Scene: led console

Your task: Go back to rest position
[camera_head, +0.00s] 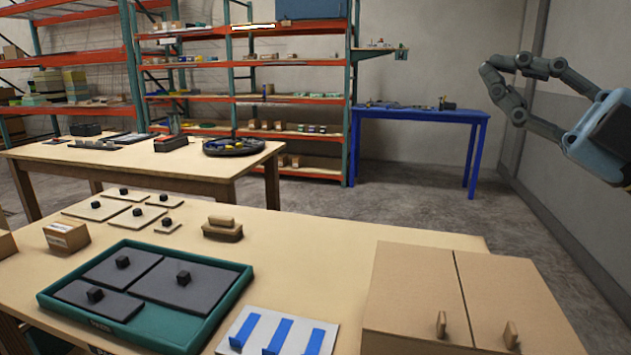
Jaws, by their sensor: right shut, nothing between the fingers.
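My right gripper (498,80) hangs in the air at the upper right, in front of the grey wall. Its dark fingers are shut and nothing is between them. Its blue and black wrist comes in from the right edge. It is well above and apart from the near table (330,236). My left gripper is not in view.
On the near table are a teal tray (237,292) with dark knobbed plates, a white panel with blue strips (244,331), a two-door box (410,275), a small carton (66,237) and pale knobbed plates (97,210). Behind stand another table (125,163), orange shelves (240,98) and a blue table (420,113).

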